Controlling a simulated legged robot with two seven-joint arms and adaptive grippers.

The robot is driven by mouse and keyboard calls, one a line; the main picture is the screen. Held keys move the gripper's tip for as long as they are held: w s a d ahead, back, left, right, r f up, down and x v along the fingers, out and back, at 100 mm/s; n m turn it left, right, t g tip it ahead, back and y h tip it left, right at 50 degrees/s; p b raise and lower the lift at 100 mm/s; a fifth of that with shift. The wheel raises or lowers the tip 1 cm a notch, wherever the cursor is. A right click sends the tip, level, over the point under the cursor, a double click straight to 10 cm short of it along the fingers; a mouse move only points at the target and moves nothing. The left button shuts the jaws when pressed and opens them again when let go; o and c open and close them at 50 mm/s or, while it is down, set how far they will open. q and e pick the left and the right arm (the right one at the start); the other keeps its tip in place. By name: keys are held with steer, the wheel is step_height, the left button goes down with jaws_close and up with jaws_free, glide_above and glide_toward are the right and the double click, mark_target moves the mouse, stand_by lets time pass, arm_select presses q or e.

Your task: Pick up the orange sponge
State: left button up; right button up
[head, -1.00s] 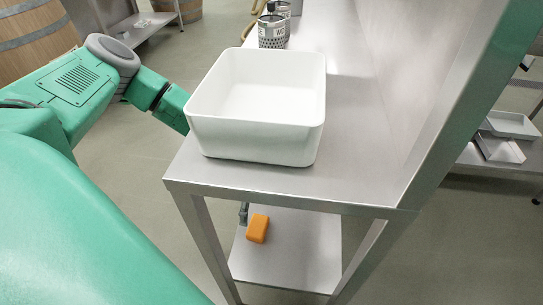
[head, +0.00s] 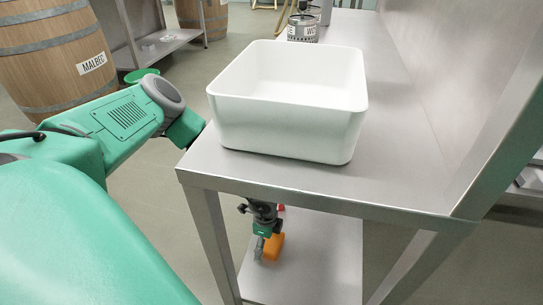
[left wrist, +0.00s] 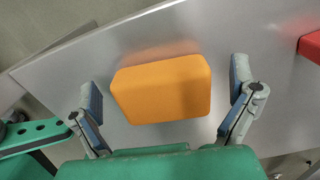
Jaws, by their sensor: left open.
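The orange sponge (head: 273,246) lies on the lower steel shelf (head: 310,270) under the table. In the left wrist view the sponge (left wrist: 163,88) sits between the two spread fingers of my left gripper (left wrist: 168,100), with a gap on both sides. In the head view my left gripper (head: 265,247) reaches in below the tabletop and partly covers the sponge. It is open and holds nothing. My right gripper is in neither view.
A white basin (head: 288,130) stands on the tabletop (head: 400,185) above the shelf. A red object (left wrist: 311,46) lies on the shelf to the right of the sponge in the wrist view. Table legs (head: 212,235) frame the shelf. A barrel (head: 60,50) stands at the left.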

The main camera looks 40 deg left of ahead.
arm_select(q)
steer(key=shift+d, duration=0.1)
steer(key=shift+c, duration=1.3)
steer(key=c, duration=0.7)
